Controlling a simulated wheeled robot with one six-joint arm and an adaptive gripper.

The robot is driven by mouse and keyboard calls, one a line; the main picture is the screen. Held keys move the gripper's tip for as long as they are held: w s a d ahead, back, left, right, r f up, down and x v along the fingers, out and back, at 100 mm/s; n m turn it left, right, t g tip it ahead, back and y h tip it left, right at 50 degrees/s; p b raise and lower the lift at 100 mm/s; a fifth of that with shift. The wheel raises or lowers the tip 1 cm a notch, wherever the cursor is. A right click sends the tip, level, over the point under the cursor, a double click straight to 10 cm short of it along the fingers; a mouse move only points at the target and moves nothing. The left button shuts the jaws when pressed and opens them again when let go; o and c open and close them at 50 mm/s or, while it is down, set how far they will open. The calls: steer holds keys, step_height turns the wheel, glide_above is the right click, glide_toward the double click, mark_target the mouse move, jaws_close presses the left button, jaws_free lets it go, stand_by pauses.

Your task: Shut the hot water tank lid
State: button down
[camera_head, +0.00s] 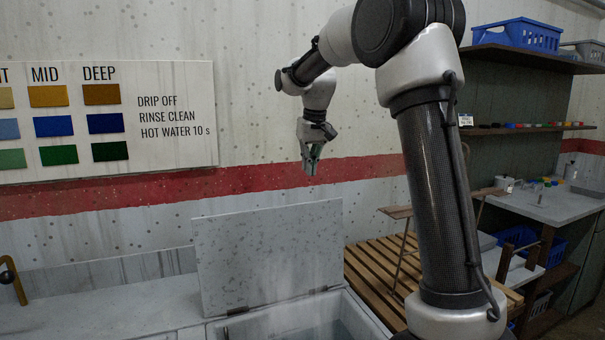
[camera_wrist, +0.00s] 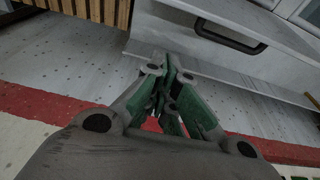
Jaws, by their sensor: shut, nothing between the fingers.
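The hot water tank (camera_head: 290,318) is open at the bottom of the head view, with its inside partly visible. Its grey speckled lid (camera_head: 268,255) stands upright along the tank's back edge, hinged at its bottom. My gripper (camera_head: 311,163) is shut and empty, pointing down above the lid's top right corner, apart from it, near the wall. In the wrist view my gripper's green-padded fingers (camera_wrist: 172,80) are together. Beyond them is a pale grey panel, apparently the lid (camera_wrist: 190,40), with a dark handle (camera_wrist: 232,36). The handle does not show in the head view.
The wall with a red stripe (camera_head: 240,181) rises behind the tank. A wooden slatted rack (camera_head: 375,262) stands right of the tank, partly behind my arm. A grey counter (camera_head: 110,300) lies to the left. Shelves and a bench (camera_head: 545,205) stand at the far right.

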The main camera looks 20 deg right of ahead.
step_height(320, 180, down, 8)
steer(key=s, duration=0.2)
steer(key=shift+r, duration=0.15)
steer(key=shift+s, duration=0.15)
